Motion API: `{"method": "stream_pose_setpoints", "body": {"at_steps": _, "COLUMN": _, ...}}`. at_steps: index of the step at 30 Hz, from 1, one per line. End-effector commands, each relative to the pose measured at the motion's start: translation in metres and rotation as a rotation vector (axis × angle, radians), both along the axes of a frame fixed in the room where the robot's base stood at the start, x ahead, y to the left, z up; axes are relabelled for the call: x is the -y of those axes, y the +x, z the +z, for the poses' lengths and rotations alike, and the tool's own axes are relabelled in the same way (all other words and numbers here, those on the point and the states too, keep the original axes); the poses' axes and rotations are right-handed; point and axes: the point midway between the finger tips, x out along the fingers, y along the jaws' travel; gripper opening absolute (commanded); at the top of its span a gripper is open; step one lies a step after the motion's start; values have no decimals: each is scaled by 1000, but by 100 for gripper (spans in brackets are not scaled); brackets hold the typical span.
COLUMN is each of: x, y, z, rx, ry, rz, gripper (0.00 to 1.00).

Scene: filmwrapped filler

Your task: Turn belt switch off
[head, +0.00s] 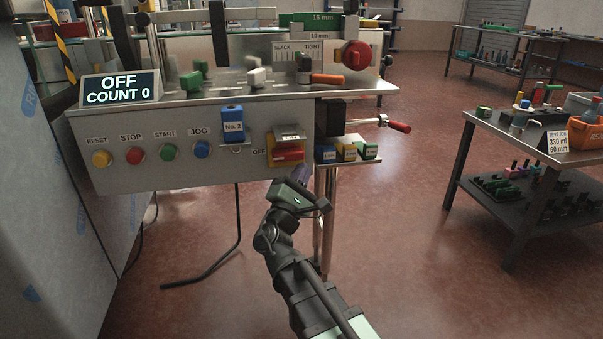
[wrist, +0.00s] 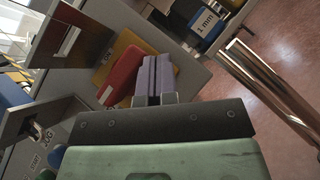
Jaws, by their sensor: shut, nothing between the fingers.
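The belt switch (head: 288,154) is a red block on a yellow plate at the right of the grey control panel, with an OFF label at its left. In the wrist view the red switch (wrist: 122,75) lies just left of my fingers, in front of its yellow plate (wrist: 102,50). My gripper (head: 300,174) is below and slightly right of the switch; its purple fingers (wrist: 158,65) are shut together with nothing between them. They overlap the switch's edge in the wrist view; I cannot tell whether they touch it.
The display (head: 119,88) reads OFF, COUNT 0. Several push buttons and a blue No. 2 block (head: 233,120) are left of the switch. A small shelf (head: 348,160) with coloured blocks and a metal leg (wrist: 262,75) are close on the right. Open floor lies beyond.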

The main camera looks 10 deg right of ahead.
Motion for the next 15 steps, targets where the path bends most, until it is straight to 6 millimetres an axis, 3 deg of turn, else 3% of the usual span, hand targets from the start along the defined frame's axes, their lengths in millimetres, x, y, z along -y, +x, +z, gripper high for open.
{"method": "stream_pose_setpoints", "body": {"at_steps": 5, "x": 1, "y": 0, "z": -20, "rx": 1, "ry": 0, "rz": -1, "gripper": 0}}
{"method": "stream_pose_setpoints", "body": {"at_steps": 9, "x": 2, "y": 0, "z": -53, "rx": 0, "ry": 0, "rz": -2, "gripper": 0}}
{"method": "stream_pose_setpoints", "body": {"at_steps": 15, "x": 6, "y": -46, "z": -95, "rx": 0, "ry": 1, "rz": -1, "gripper": 0}}
